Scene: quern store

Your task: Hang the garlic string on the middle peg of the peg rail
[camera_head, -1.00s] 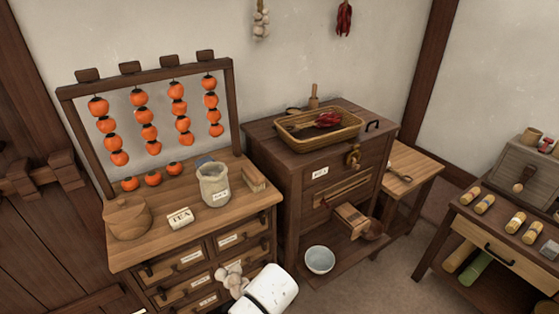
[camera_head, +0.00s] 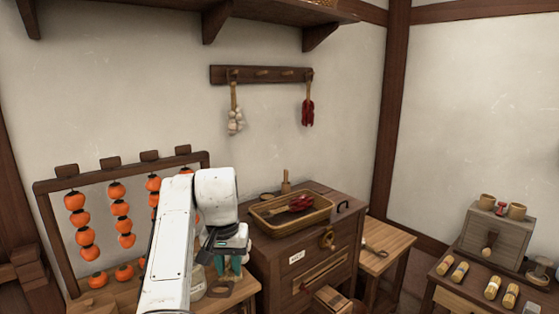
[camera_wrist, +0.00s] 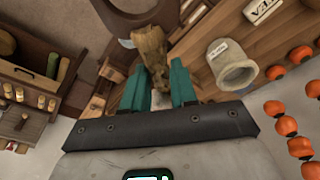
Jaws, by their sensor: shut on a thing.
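The peg rail (camera_head: 262,75) is fixed high on the back wall, with bare pegs between two hung strings. A white garlic string (camera_head: 235,121) hangs near its left end and a red chilli string (camera_head: 308,112) near its right end. My gripper (camera_head: 229,268), with teal fingers, is low over the left counter, well below the rail. In the wrist view my gripper (camera_wrist: 160,75) is shut on a tan, straw-like piece (camera_wrist: 152,47) that looks like the stem of another garlic string. Its bulbs are not visible now.
A drying frame of orange persimmons (camera_head: 120,209) stands at the left, partly behind my arm. A basket (camera_head: 292,214) with red chillies rests on the middle cabinet. A shelf bracket (camera_head: 320,36) hangs above the rail. The wrist view shows a crock (camera_wrist: 233,68) nearby.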

